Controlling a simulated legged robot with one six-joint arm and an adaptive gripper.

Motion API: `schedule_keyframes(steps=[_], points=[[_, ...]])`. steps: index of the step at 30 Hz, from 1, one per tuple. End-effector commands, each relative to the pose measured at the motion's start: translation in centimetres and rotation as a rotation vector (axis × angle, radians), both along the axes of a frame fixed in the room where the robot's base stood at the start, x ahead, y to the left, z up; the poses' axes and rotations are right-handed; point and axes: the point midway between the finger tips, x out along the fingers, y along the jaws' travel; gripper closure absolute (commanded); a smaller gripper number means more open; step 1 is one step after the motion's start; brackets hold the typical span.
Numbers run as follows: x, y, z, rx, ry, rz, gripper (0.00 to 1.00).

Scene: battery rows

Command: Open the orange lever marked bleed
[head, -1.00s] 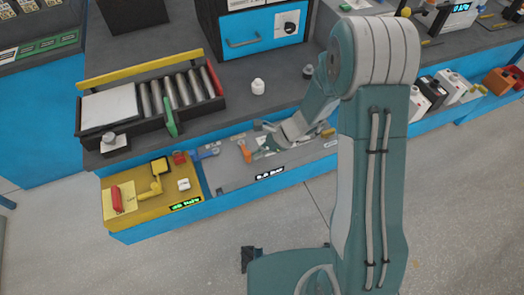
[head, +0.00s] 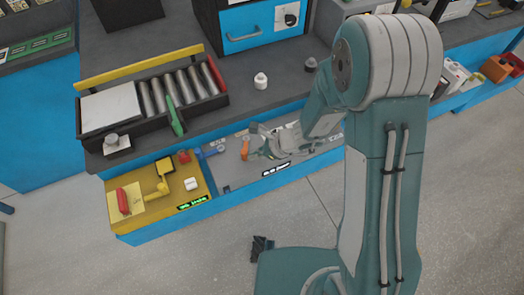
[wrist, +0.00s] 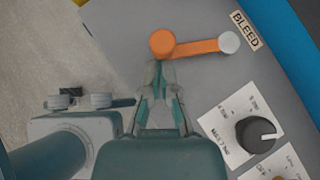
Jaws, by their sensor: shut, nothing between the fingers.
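The orange lever (wrist: 197,47) shows in the wrist view on a grey panel, beside a label reading BLEED (wrist: 246,30). Its round orange knob is at the left end and a grey pivot cap at the right end. My gripper (wrist: 160,68) is shut and empty, with its fingertips right at the near side of the knob; whether they touch it I cannot tell. In the head view the orange lever (head: 245,149) is partly hidden by my gripper (head: 256,147), which sits low over the panel.
A black dial (wrist: 258,134) on a white plate sits on the panel at lower right in the wrist view. A blue lever (head: 210,151) and a yellow panel with a yellow lever (head: 157,190) lie left of the orange lever. A roller tray (head: 150,110) stands behind.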

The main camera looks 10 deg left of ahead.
Motion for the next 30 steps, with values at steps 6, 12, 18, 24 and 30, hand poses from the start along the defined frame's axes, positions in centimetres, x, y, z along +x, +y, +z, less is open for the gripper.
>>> schedule_keyframes(steps=[6, 12, 18, 24, 30], points=[[-0.2, 0.7, 0.0, 0.001, 0.0, 0.001, 1.0], [-0.4, 1.3, 0.1, 0.002, 0.0, 0.003, 1.0], [-0.5, 1.9, 0.0, 0.0, 0.0, 0.001, 1.0], [-0.5, 2.1, 0.0, 0.0, 0.001, 0.002, 1.0], [-0.5, 2.1, 0.0, 0.001, 0.001, 0.002, 1.0]])
